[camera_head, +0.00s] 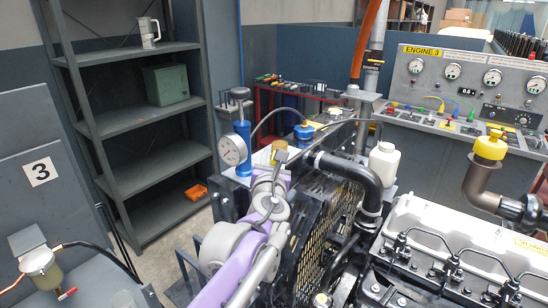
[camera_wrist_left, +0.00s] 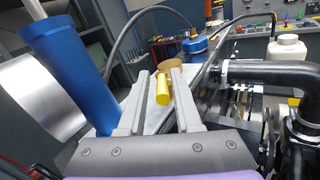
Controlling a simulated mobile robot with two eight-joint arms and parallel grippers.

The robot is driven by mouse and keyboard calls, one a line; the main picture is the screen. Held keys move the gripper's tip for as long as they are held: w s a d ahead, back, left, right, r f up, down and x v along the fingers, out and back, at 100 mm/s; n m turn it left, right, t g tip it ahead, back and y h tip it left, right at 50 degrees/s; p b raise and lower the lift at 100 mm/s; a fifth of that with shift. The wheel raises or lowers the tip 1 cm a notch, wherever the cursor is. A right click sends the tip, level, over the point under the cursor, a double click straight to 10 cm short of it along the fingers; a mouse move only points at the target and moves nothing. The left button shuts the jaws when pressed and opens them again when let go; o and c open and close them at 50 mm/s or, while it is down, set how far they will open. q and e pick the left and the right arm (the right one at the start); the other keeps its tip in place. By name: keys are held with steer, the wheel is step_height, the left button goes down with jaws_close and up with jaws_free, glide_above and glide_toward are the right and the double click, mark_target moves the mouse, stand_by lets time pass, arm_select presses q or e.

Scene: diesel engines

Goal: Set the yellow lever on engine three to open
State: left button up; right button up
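A short yellow handle (camera_wrist_left: 162,89), which looks like the yellow lever, shows in the left wrist view beside a round tan-brown part (camera_wrist_left: 172,65). My left gripper (camera_wrist_left: 160,86) is open, with one finger on each side of the handle and a visible gap to each finger. I cannot tell how deep the handle lies between them. In the head view my left gripper (camera_head: 273,166) is just in front of the tan-yellow part (camera_head: 279,146), and the handle is mostly hidden there. The panel labelled ENGINE 3 (camera_head: 416,72) stands behind. My right gripper is not in view.
A blue cylinder with a gauge (camera_head: 233,150) stands close left of the gripper. A black pipe (camera_head: 346,166) and a white bottle (camera_head: 384,161) are close on the right. A dark hose arches behind. Shelves (camera_head: 128,127) stand at left.

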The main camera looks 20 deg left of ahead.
arm_select(q)
steer(key=shift+o, duration=0.7)
steer(key=shift+w+f, duration=0.1)
steer(key=b+v, duration=0.1)
steer(key=v, duration=1)
steer(key=shift+f, duration=0.1)
